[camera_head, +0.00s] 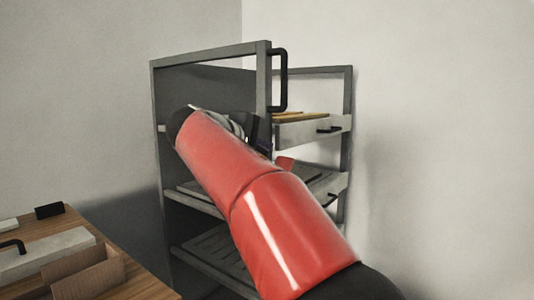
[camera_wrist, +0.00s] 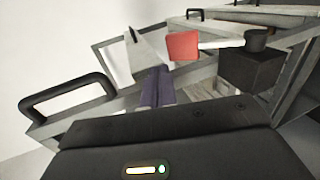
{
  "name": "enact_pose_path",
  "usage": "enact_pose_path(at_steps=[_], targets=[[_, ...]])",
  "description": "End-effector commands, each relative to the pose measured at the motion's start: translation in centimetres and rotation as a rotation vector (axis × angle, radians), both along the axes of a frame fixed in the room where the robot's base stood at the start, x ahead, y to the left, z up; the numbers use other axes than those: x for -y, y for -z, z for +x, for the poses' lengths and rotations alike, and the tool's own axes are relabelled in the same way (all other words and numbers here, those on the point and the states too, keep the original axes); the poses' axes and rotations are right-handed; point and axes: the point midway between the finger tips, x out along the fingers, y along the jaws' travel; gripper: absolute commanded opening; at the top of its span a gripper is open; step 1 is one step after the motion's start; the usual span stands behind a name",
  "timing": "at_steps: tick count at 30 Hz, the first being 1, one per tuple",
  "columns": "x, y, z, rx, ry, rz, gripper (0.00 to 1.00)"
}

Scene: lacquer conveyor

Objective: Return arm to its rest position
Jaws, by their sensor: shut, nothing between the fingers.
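My red arm reaches from the lower right up to the open grey rack (camera_head: 262,92) in the head view. Its wrist is in front of the rack, and it largely hides my gripper. In the wrist view, my gripper (camera_wrist: 153,85) shows as narrow dark purple fingers beyond the black gripper body. The fingers are shut and empty. A red block (camera_wrist: 183,46) is just beyond them to the right; a small part of it also shows in the head view (camera_head: 285,163).
The rack has a black handle (camera_head: 283,80) and a pale drawer (camera_head: 301,134) on its right side. A black block (camera_wrist: 250,70) is right of my fingers in the wrist view. A wooden table (camera_head: 140,283) with a grey drawer-like box stands at lower left. The right side is bare wall.

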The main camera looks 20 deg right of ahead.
Motion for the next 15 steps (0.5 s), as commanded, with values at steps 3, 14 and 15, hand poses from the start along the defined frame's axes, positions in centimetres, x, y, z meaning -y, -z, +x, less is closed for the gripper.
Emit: enact_pose_path(at_steps=[3,14,15], targets=[[-1.6,-1.3,-1.0,0.003,-0.004,0.002,0.0],[-4.6,-3.9,-3.3,0.0,-0.004,0.002,0.0],[-4.6,-3.8,-3.5,-0.003,-0.005,0.009,0.0]])
